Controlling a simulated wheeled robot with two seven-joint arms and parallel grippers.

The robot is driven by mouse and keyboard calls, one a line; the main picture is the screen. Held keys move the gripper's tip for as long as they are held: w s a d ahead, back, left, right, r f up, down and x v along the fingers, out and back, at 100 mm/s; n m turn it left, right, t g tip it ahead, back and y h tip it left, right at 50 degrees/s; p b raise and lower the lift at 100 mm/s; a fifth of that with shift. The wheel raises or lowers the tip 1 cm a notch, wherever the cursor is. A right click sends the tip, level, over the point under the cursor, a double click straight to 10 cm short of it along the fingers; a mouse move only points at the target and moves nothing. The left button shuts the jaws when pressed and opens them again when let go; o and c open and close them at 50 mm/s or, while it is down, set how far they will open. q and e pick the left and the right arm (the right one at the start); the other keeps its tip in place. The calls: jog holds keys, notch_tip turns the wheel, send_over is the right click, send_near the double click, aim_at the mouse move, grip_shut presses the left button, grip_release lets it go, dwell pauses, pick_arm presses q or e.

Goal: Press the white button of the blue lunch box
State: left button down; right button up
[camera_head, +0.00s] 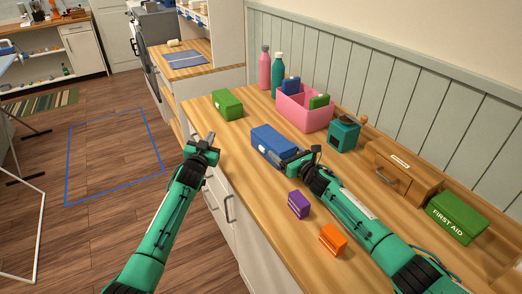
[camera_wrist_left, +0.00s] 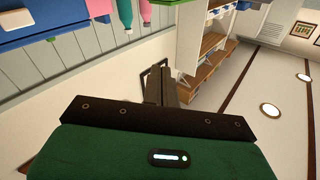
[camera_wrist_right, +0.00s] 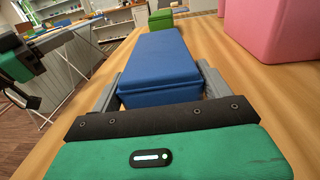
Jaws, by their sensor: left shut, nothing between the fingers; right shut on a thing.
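The blue lunch box (camera_head: 272,139) lies on the wooden counter. My right gripper (camera_head: 299,158) is shut on its near end, one finger on each side; the box (camera_wrist_right: 158,62) fills the middle of the right wrist view. A small pale mark shows on the box's left-facing side in the head view, too small to identify surely as the white button. My left gripper (camera_head: 210,139) is shut and empty, left of the box and apart from it, by the counter's front edge. Its closed fingers (camera_wrist_left: 161,82) show in the left wrist view, with a blue box side (camera_wrist_left: 50,18) at upper left.
A green box (camera_head: 227,104) stands beyond the lunch box. A pink bin (camera_head: 303,117) and bottles (camera_head: 277,70) stand behind. A teal box (camera_head: 343,134), purple box (camera_head: 299,204), orange box (camera_head: 333,239), wooden drawer unit (camera_head: 403,172) and first aid box (camera_head: 457,216) are nearby.

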aim_at(262, 149)
pick_arm(q)
jog(key=s+d+f+m+g, duration=0.1)
jog(key=s+d+f+g, duration=0.1)
jog(key=d+g, duration=0.1)
jog(key=s+d+f+m+g+h, duration=0.1)
jog(key=s+d+f+g, duration=0.2)
jog(key=shift+s+d+f+h, duration=0.1)
jog(key=shift+s+f+h, duration=0.15)
jog(key=shift+s+h, duration=0.05)
jog(key=shift+s+d+f+m+g, duration=0.15)
jog(key=shift+s+d+m+g, duration=0.15)
jog(key=shift+s+d+m, duration=0.15)
jog(key=shift+w, duration=0.1)
jog(key=shift+w+d, duration=0.8)
jog(key=shift+d, duration=0.4)
jog(key=shift+w+d, duration=0.85)
jog(key=shift+d, duration=0.35)
jog(key=shift+w+d, duration=0.8)
jog(key=shift+d, duration=0.4)
jog(key=shift+w+d, duration=0.1)
jog(key=shift+w+d, duration=0.15)
jog(key=shift+d, duration=0.1)
